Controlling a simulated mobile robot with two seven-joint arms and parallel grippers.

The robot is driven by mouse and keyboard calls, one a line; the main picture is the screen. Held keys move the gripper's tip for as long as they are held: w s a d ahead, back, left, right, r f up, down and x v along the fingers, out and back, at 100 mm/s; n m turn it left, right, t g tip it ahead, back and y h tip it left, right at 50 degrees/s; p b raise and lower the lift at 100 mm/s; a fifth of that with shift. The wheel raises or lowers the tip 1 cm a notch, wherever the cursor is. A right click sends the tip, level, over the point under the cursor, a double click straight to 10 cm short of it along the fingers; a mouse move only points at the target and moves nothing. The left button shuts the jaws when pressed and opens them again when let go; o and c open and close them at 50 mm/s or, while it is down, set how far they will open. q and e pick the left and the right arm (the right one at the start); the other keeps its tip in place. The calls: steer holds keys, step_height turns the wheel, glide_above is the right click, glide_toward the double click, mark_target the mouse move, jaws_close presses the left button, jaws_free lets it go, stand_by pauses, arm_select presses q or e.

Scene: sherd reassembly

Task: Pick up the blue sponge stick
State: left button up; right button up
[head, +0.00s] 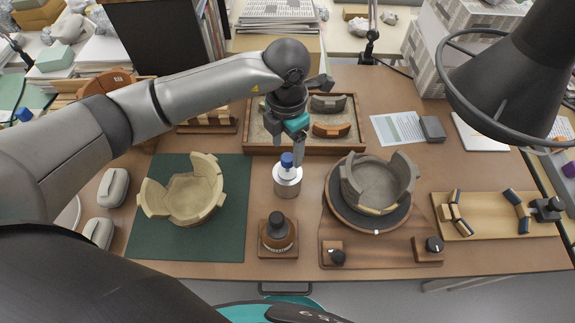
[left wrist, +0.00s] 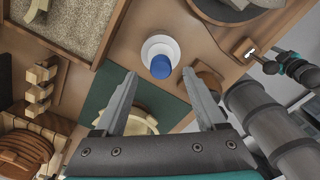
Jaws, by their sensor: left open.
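The blue sponge stick (head: 287,159) stands upright in a round, pale metal pot (head: 287,185) at the table's middle. Only its blue head shows. My left gripper (head: 292,153) comes down from above, with its fingertips close to the blue head. In the left wrist view the open, empty jaws (left wrist: 159,76) point at the blue head (left wrist: 160,67), which shows in the gap near the tips. The stick's lower part is hidden in the pot. Dark and teal parts at the right edge of the left wrist view may be my right gripper; its jaws are not clear.
A part-built bowl (head: 185,196) sits on a green mat (head: 140,245) at left. Another bowl (head: 376,183) stands on a turntable at right. A sand tray (head: 262,140) with sherds lies behind.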

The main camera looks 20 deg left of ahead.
mark_target(287, 158)
arm_select(q)
step_height(287, 158, down, 4)
steer(key=shift+f, duration=0.1)
steer(key=c, duration=1.1)
